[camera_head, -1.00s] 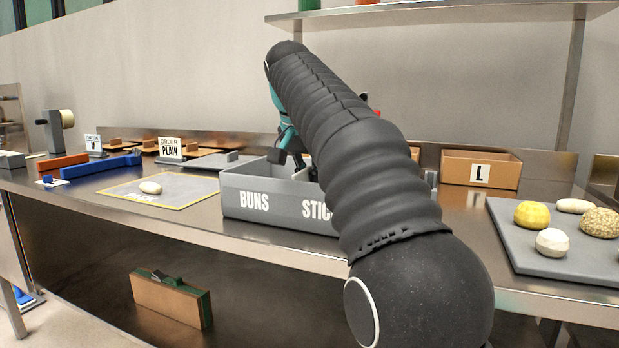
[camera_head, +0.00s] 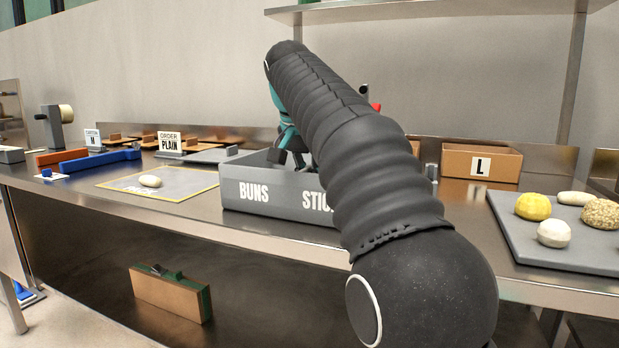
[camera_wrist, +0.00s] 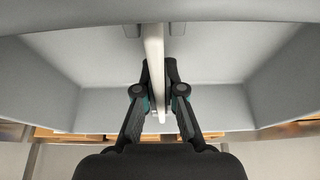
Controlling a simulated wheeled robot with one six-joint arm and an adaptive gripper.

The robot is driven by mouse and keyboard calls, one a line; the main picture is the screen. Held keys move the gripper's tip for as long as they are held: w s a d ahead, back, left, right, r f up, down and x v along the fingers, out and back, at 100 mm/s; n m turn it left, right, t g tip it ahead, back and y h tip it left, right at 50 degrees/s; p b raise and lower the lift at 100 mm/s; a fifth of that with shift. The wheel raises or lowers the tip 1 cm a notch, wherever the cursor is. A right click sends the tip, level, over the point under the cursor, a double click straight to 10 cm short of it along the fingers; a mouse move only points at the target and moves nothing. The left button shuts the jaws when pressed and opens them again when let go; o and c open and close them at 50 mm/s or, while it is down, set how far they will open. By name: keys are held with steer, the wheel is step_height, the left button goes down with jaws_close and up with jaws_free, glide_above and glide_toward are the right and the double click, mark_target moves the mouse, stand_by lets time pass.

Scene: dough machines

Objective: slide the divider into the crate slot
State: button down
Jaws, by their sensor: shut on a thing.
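The grey crate (camera_head: 275,198), lettered BUNS and with a partly covered second word, stands on the steel bench in the head view. In the wrist view its wall (camera_wrist: 235,32) crosses the top. The pale divider (camera_wrist: 153,45) shows there as a thin upright strip, seen nearly edge-on. My gripper (camera_wrist: 160,88) is shut on it, one finger on each side, over the crate's inside. The divider's upper end in the picture lies between two small guides (camera_wrist: 177,29) on the crate wall. How deep it sits in the slot, I cannot tell. My arm hides the crate's right part in the head view.
A mat (camera_head: 190,186) with a pale dough piece lies left of the crate. A brown box marked L (camera_head: 503,167) stands to the right, behind a grey tray (camera_head: 520,235) with several dough pieces. A shelf (camera_head: 440,15) hangs above.

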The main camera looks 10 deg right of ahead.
steer(key=c, duration=1.2)
jaws_free()
steer(key=shift+v, duration=3.75)
